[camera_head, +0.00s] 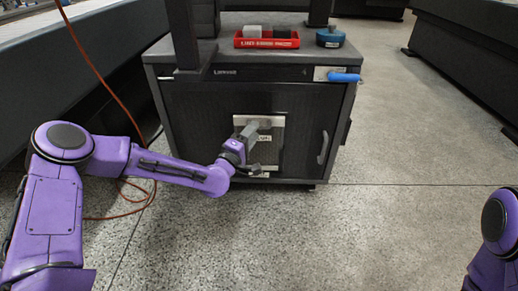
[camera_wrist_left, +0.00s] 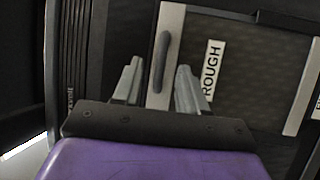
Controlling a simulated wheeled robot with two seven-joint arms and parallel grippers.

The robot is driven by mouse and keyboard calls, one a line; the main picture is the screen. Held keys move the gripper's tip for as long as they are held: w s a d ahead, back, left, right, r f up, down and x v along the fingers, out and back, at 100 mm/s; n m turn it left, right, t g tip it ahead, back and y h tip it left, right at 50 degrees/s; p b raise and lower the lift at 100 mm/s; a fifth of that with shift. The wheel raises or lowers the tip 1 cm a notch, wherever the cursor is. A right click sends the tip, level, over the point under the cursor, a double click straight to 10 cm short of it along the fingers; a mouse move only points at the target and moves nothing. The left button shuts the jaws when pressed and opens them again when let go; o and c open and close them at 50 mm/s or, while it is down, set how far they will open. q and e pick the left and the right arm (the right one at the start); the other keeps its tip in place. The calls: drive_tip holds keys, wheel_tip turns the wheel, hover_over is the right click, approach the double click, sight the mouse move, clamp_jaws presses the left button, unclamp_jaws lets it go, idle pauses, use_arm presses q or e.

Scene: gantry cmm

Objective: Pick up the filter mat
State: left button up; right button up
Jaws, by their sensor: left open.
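The filter mat looks to be the dark mesh panel (camera_head: 268,153) between two light metal strips, upright on the front of the black cabinet. In the left wrist view the dark mesh (camera_wrist_left: 255,65) carries a white label reading ROUGH, and a dark grey handle (camera_wrist_left: 162,62) sits on one strip. My left gripper (camera_head: 250,131) is at the upper part of the panel. In the left wrist view its two grey fingers (camera_wrist_left: 158,88) are apart, one on each side of the strip with the handle; contact cannot be told. My right gripper is out of view.
The black cabinet (camera_head: 200,115) has a door handle at right. An orange cable (camera_head: 105,85) hangs at left. The floor at right is clear.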

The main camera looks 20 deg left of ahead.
use_arm(q)
drive_tip(key=shift+x, duration=0.95)
clamp_jaws()
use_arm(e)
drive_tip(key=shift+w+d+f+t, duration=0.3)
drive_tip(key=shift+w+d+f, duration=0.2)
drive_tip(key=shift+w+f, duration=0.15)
